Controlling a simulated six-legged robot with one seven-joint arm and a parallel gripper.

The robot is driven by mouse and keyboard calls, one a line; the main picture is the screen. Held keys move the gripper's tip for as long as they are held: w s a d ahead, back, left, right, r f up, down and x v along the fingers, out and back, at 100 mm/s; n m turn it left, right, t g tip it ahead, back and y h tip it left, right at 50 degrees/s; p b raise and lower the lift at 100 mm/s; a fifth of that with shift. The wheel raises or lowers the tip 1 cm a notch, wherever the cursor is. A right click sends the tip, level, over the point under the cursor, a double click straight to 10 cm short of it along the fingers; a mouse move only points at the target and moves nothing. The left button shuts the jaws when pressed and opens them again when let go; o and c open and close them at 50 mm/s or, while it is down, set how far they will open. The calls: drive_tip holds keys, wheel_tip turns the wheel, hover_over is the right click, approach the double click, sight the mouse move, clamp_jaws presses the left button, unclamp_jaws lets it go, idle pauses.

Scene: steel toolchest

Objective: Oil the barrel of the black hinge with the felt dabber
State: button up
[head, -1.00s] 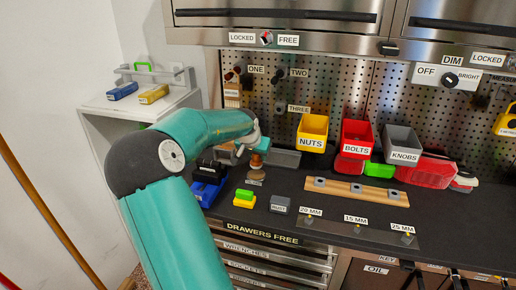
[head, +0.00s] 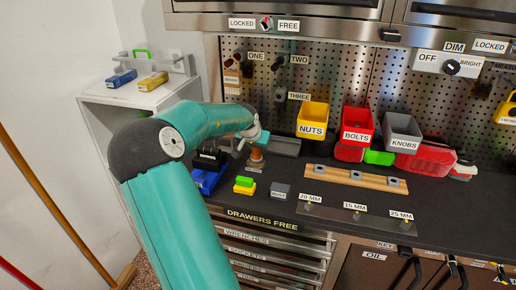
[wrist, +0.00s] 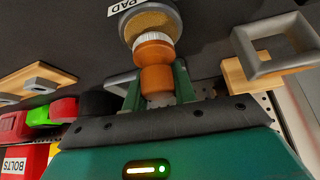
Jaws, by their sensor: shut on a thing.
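My gripper (wrist: 158,98) is shut on the felt dabber (wrist: 156,55), which has an orange-brown handle and a white collar. The dabber stands upright at the tan pad (wrist: 150,22) in a round grey dish beside a label ending in PAD. Its felt tip is hidden, so I cannot tell how firmly it touches. In the head view the dabber (head: 256,156) shows below my gripper (head: 258,140). A black part (head: 209,157) behind my forearm, by a blue block, may be the black hinge; its barrel cannot be made out.
A green-and-yellow block (head: 245,185) and a grey block (head: 280,190) stand in front. A wooden strip (head: 355,180) lies right. In the wrist view a grey square loop (wrist: 275,48) stands close beside the dabber.

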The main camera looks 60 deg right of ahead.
drive_tip(key=shift+f, duration=0.6)
idle(1.3)
drive_tip(key=shift+r, duration=3.6)
